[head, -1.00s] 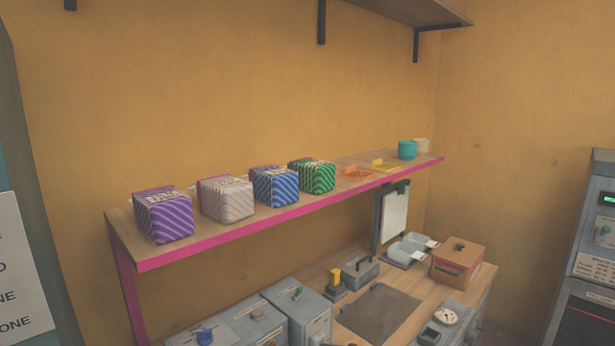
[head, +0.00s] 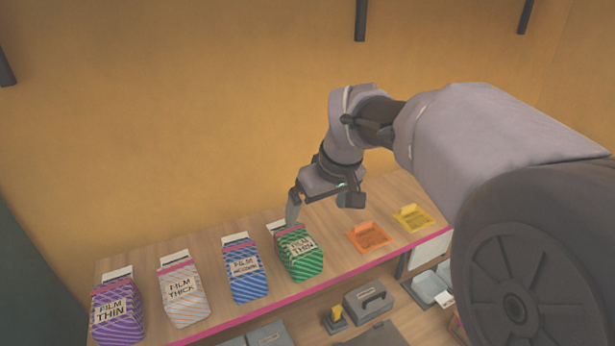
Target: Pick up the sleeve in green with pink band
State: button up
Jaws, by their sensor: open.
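The green striped sleeve (head: 303,266) stands on the wooden shelf, at the right end of a row of sleeves. It has a pink band near its top and a label reading "FILM THIN". My gripper (head: 293,212) is open and points down just behind and above the top of this sleeve.
Blue (head: 248,283), white (head: 186,300) and purple (head: 117,318) sleeves stand left of the green one on the shelf (head: 330,219). An orange tray (head: 369,237) and a yellow tray (head: 413,218) lie to its right. A workbench with several items is below. The wall is behind.

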send_near(297, 240)
jog(key=x, duration=0.5)
jog(key=shift+s+d+f+p, duration=0.2)
jog(key=shift+s+d+p, duration=0.1)
jog(key=shift+p, duration=0.05)
jog(key=shift+w+a+f, duration=0.1)
jog(key=shift+f, duration=0.2)
jog(key=p+x, duration=0.1)
jog(key=x, duration=0.1)
jog(key=w+x, duration=0.1)
jog(key=x, duration=0.2)
jog(key=shift+a+r+p, duration=0.15)
jog(key=shift+a+p, duration=0.05)
jog(key=shift+p, duration=0.15)
jog(key=shift+s+r, duration=0.15)
jog(key=shift+s, duration=0.15)
jog(key=shift+w+f, duration=0.2)
jog(key=shift+s+b, duration=0.15)
jog(key=shift+b, duration=0.25)
jog(key=shift+f, duration=0.1)
